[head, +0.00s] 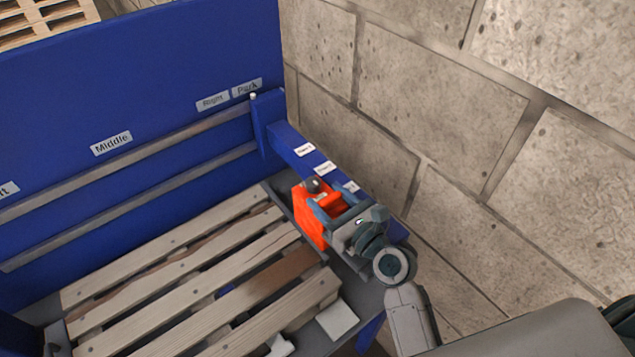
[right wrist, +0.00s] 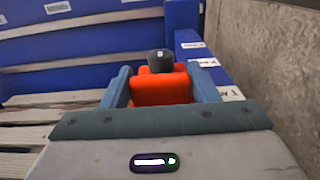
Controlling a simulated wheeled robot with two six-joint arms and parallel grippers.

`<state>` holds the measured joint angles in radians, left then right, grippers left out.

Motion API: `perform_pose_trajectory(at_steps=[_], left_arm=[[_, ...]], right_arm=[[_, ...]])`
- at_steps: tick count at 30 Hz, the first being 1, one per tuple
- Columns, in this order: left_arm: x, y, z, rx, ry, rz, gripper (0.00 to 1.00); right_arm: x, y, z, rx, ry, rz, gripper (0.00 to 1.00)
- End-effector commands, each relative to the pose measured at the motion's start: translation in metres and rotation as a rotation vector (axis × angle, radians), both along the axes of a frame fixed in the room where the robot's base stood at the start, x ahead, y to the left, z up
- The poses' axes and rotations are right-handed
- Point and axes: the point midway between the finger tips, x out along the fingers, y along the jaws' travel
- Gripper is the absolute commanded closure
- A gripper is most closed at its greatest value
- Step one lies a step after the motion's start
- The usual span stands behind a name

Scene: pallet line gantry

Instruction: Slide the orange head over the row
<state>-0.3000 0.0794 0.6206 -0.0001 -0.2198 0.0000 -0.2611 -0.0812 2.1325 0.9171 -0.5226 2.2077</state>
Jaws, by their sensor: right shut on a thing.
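The orange head (head: 308,221) is an orange block with a dark round knob on top, beside the blue side beam (head: 291,145) at the right of the pallet. My right gripper (head: 331,200) is shut on it. In the right wrist view the orange head (right wrist: 160,90) sits between the two blue fingers of the gripper (right wrist: 162,84). White row labels (head: 322,167) lie along the side beam, too small to read surely; the gripper covers part of the beam. My left gripper is not in view.
A wooden slatted pallet (head: 190,285) lies left of the head. A blue back panel (head: 130,60) carries grey rails and labels reading Middle, Right and Park, plus one cut off at the left edge. A block wall (head: 430,90) stands close on the right.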

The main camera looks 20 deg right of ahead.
Motion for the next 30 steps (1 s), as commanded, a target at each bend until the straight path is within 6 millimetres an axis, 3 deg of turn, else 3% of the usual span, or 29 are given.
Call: perform_pose_trajectory(at_steps=[10,11,13,14,23,30], left_arm=[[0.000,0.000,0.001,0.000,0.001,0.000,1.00],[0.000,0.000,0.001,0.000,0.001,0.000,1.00],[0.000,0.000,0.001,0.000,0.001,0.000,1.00],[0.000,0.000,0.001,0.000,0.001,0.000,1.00],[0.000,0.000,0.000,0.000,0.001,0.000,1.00],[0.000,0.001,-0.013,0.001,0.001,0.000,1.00]], right_arm=[[-0.003,-0.001,0.001,0.002,-0.001,0.001,0.86],[-0.003,-0.001,0.001,0.002,-0.001,0.001,0.40],[-0.003,-0.001,0.001,0.002,-0.001,0.001,0.26],[-0.003,-0.001,0.001,0.002,-0.001,0.001,0.24],[-0.004,-0.002,0.001,0.001,-0.002,0.001,0.24],[-0.036,-0.015,-0.003,-0.004,-0.001,0.002,0.24]])
